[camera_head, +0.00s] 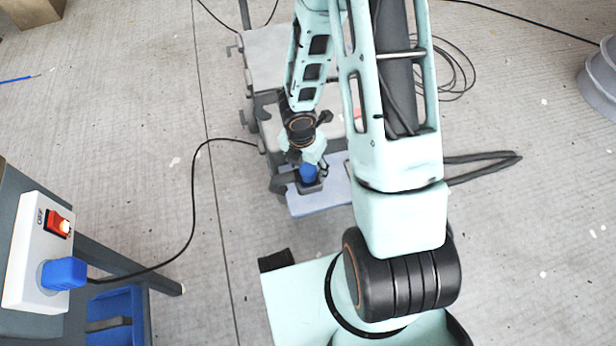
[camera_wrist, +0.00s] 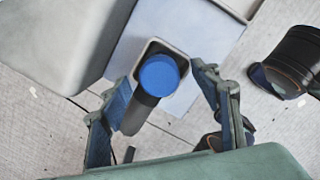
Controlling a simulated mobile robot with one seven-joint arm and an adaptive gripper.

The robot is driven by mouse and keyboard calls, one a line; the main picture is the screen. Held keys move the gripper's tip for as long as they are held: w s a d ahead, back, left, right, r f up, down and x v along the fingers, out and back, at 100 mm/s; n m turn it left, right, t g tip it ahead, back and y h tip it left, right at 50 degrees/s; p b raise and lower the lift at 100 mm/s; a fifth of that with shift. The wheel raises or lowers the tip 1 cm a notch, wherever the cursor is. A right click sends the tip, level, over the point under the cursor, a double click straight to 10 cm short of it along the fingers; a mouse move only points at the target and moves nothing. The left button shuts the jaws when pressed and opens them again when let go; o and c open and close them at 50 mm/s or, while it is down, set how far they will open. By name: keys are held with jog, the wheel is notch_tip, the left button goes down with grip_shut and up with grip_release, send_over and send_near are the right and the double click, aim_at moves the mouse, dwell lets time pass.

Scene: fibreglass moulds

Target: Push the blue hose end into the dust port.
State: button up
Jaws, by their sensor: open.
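The blue hose end (camera_wrist: 158,75) shows its round blue face to the wrist camera, with a dark grey tube below it. It stands in a square-rimmed grey holder (camera_wrist: 181,58) over a pale blue plate. In the head view the blue hose end (camera_head: 308,173) sits just below my gripper (camera_head: 307,163). In the wrist view my gripper (camera_wrist: 168,98) is open, with one finger on each side of the hose end and gaps between. I cannot make out the dust port for certain in either view.
A grey wheeled cart (camera_head: 268,50) stands behind the pale blue plate (camera_head: 306,205). At the left, a white switch box (camera_head: 32,255) holds a blue plug (camera_head: 64,273), whose black cable runs across the floor to the cart. A dark hose (camera_head: 485,160) lies at the right.

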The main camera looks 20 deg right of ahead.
notch_tip(320, 180, down, 2)
jog(key=shift+w+d+f+b, duration=0.15)
jog(key=shift+f+b, duration=0.1)
jog(key=shift+b, duration=0.2)
jog(key=shift+r, duration=0.1)
jog(key=c, duration=1.2)
